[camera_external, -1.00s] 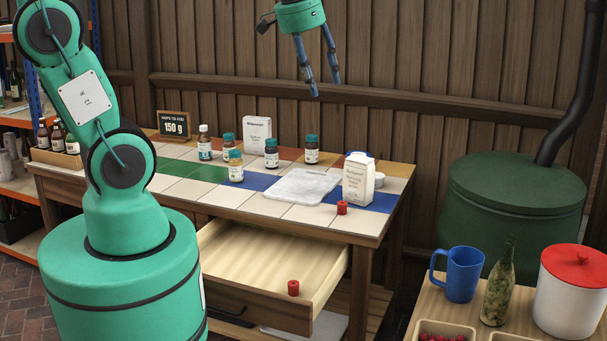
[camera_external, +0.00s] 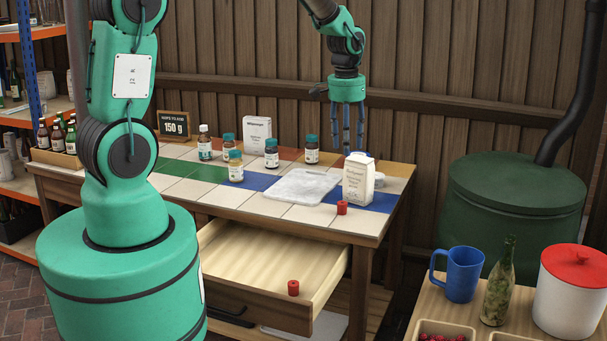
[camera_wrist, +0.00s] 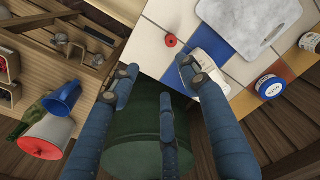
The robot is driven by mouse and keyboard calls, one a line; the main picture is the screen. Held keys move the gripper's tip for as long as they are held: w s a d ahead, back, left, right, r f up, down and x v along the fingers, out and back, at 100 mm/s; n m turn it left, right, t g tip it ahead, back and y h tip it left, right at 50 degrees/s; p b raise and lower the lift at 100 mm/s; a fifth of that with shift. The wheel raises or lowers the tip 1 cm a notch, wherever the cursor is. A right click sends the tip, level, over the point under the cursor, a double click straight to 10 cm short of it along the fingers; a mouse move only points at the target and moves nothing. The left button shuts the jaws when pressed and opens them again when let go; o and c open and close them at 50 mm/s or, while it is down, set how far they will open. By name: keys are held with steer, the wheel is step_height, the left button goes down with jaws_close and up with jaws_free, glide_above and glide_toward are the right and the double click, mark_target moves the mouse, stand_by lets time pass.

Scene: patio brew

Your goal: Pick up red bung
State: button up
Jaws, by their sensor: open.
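One red bung (camera_external: 342,208) stands on the tiled tabletop near its front right corner, in front of the white carton. It also shows in the wrist view (camera_wrist: 171,41), beyond the fingers. A second red bung (camera_external: 293,288) sits in the open drawer (camera_external: 262,262), near its front right. My gripper (camera_external: 352,142) points down above the back right of the table, above and behind the white carton (camera_external: 358,180). Its blue fingers (camera_wrist: 150,92) are spread with nothing between them; the wrist view shows three of them. One finger partly covers the carton in that view.
A white board (camera_external: 303,186) lies left of the carton. Several bottles (camera_external: 271,153) and a white box (camera_external: 257,134) stand farther back. At right are a green drum (camera_external: 515,185), a blue mug (camera_external: 460,274), a glass bottle (camera_external: 498,285) and a red-lidded pot (camera_external: 572,290).

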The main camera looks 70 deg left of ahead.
glide_above(342, 203)
step_height(342, 203, down, 6)
steer(key=f, duration=0.1)
steer(key=shift+r+n+g, duration=0.25)
steer(key=shift+n+g, duration=0.05)
steer(key=shift+n, duration=0.1)
steer(key=shift+d+f+b, duration=0.1)
steer(key=shift+f+b, duration=0.55)
steer(key=shift+f, duration=3.65)
steer(key=shift+f, duration=0.1)
steer(key=shift+f+b, duration=0.8)
steer(key=shift+f, duration=1.7)
steer(key=c, duration=1)
